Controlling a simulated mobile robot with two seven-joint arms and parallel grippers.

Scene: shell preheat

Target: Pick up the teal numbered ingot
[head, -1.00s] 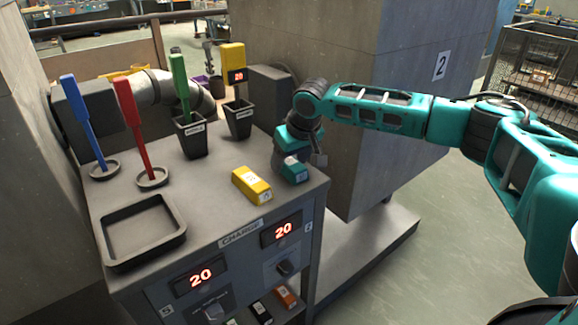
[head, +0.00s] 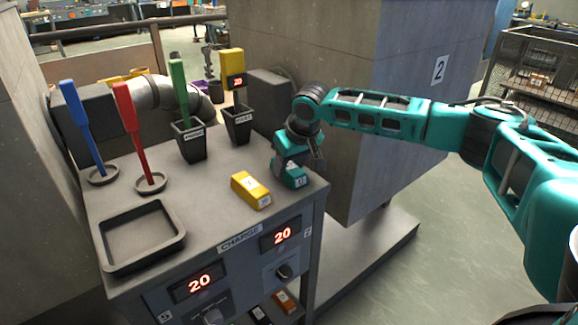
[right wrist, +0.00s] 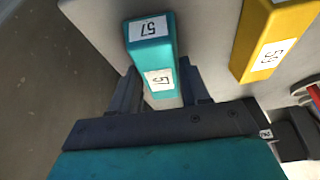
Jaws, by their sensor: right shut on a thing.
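The teal ingot (head: 295,178) with white number labels is at the right edge of the grey bench top. In the right wrist view the ingot (right wrist: 152,58) shows the number 57 on two faces. My right gripper (head: 300,166) comes down over it and is shut on it. The two dark fingers (right wrist: 160,88) sit on either side of the ingot in the wrist view. Whether the ingot touches the bench cannot be told. My left gripper is not in view.
A yellow ingot (head: 251,190) lies just left of the teal one. A dark square tray (head: 143,270), two dark cups (head: 190,142) and blue and red paddles (head: 127,110) stand on the bench (head: 215,185). A concrete block (head: 345,50) rises behind my right arm.

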